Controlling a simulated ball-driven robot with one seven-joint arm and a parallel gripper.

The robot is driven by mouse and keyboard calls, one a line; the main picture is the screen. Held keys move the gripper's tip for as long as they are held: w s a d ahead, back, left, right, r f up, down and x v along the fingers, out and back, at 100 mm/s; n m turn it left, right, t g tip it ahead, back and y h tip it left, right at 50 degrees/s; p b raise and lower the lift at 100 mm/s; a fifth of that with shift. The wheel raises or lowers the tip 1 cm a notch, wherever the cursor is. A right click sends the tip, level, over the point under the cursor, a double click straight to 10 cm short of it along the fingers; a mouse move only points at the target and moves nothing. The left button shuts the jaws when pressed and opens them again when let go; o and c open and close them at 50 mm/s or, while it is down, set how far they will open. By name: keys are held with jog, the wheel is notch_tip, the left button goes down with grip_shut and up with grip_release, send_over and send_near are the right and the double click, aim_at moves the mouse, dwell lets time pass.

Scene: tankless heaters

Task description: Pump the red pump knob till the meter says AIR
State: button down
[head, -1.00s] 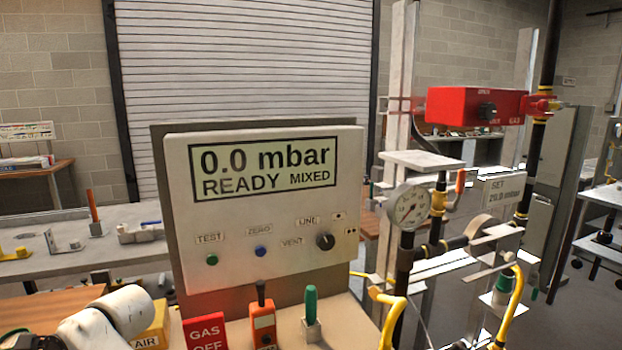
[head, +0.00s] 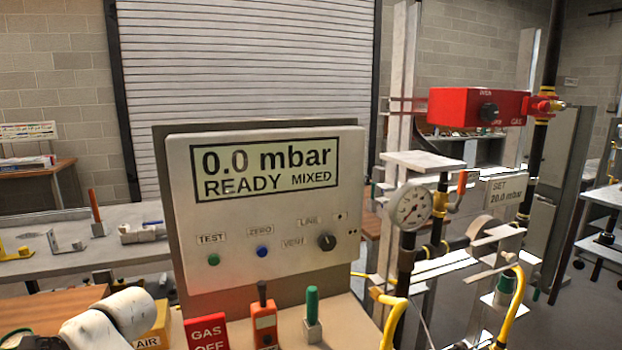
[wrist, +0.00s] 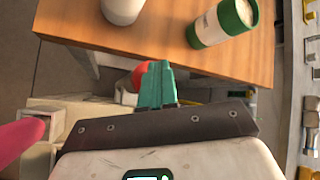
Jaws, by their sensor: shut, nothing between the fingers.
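The meter (head: 265,195) stands upright in the head view, and its display (head: 264,170) reads "0.0 mbar READY MIXED". My gripper (wrist: 157,84) shows in the wrist view with its teal fingers together and nothing between them. A rounded red thing (wrist: 142,74) shows partly behind the fingertips; it may be the red pump knob, but most of it is hidden. I cannot tell whether the fingers touch it. In the head view my arm is at the lower left, and neither the fingers nor a pump knob shows there.
A wooden table (wrist: 95,28) bears a green-and-white cylinder (wrist: 222,24) and a white one (wrist: 122,8). A yellow AIR block (head: 155,330), red GAS OFF sign (head: 207,333), orange tool (head: 264,322) and green-handled piece (head: 312,310) stand before the meter. Pipework with a dial gauge (head: 411,207) is at right.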

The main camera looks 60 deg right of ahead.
jog(key=shift+f, duration=0.6)
dwell(0.3)
jog(key=shift+r, duration=0.1)
jog(key=shift+r+p, duration=0.6)
jog(key=shift+p, duration=0.6)
notch_tip(320, 180, up, 6)
jog(key=p, duration=0.6)
jog(key=shift+r, duration=0.1)
dwell(2.0)
